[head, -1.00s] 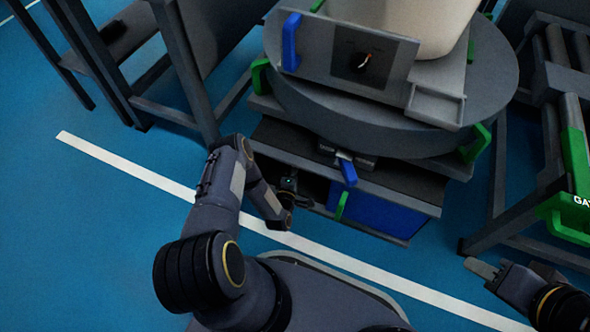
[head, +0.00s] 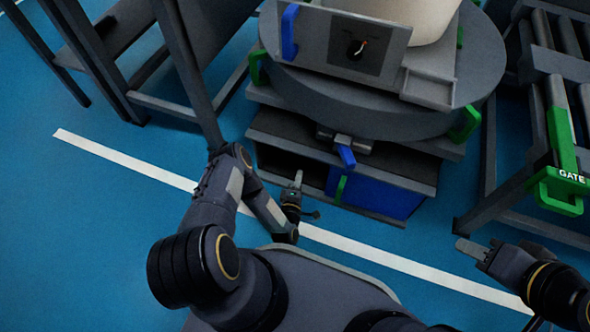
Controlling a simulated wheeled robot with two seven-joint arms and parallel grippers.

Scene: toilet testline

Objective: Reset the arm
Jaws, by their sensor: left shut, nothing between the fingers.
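My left gripper (head: 297,180) is in front of the open dark compartment under the round turntable. Its fingers are together and point up in the picture, with nothing visible between them. My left arm comes in from the lower left and bends at the elbow. My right gripper (head: 467,246) is at the lower right, over the blue floor, with its fingers pointing left. No object shows at its tips; whether its fingers are apart is too small to tell.
The grey turntable (head: 390,118) carries a white toilet part (head: 425,15) and a panel with a dial (head: 355,48). Below it is a cabinet with a blue door (head: 385,196). A roller conveyor with a green GATE handle (head: 562,192) stands right, a dark frame (head: 185,70) left.

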